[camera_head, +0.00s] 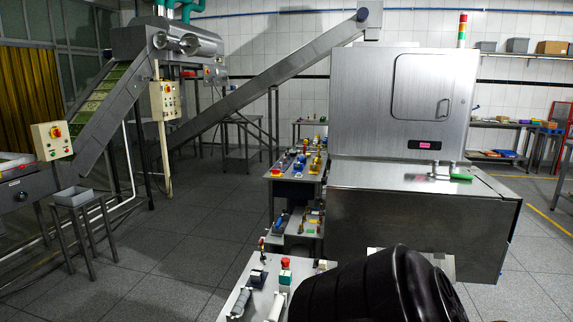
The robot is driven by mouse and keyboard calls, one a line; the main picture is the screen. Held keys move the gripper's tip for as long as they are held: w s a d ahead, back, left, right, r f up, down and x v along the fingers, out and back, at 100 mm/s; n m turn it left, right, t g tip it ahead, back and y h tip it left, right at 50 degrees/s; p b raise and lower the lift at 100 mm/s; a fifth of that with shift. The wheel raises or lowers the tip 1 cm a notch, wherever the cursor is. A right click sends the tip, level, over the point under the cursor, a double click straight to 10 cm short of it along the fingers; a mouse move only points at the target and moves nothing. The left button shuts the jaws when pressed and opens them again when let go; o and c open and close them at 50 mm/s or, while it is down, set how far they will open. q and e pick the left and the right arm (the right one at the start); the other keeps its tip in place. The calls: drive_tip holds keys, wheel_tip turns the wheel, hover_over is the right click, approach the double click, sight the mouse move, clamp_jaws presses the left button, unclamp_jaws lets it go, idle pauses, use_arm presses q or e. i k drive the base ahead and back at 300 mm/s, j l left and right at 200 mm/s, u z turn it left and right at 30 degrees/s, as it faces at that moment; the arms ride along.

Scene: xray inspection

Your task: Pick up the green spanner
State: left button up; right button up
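A small green item (461,177) lies on the flat steel top of the large cabinet machine, near its right rear part. It is the only loose green thing that looks like the spanner, but it is too small to make out its jaws. Small metal fittings (437,172) stand just left of it. Neither of my grippers shows in this view, so I cannot see what they hold.
The steel machine (405,195) fills the centre right, with a closed door above its flat top. A tool-laden table (297,168) stands at its left. A control bench (262,292) is close in front. A conveyor (105,105) is at left. Grey floor (160,245) lies open at centre left.

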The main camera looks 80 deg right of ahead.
sight(457, 177)
drive_tip(key=z, duration=3.65)
drive_tip(key=i+l+z, duration=0.6)
drive_tip(key=i, duration=0.25)
drive_tip(key=i+l+z, duration=0.3)
drive_tip(key=i, duration=0.15)
drive_tip(key=i+z, duration=0.3)
drive_tip(key=i, duration=0.15)
drive_tip(key=i+l, duration=0.1)
drive_tip(key=i, duration=0.55)
drive_tip(key=i+u, duration=0.15)
drive_tip(key=i, duration=0.5)
drive_tip(key=i+l+u, duration=0.15)
drive_tip(key=i+u, duration=0.35)
drive_tip(key=i+l+u, duration=0.25)
drive_tip(key=u, duration=0.2)
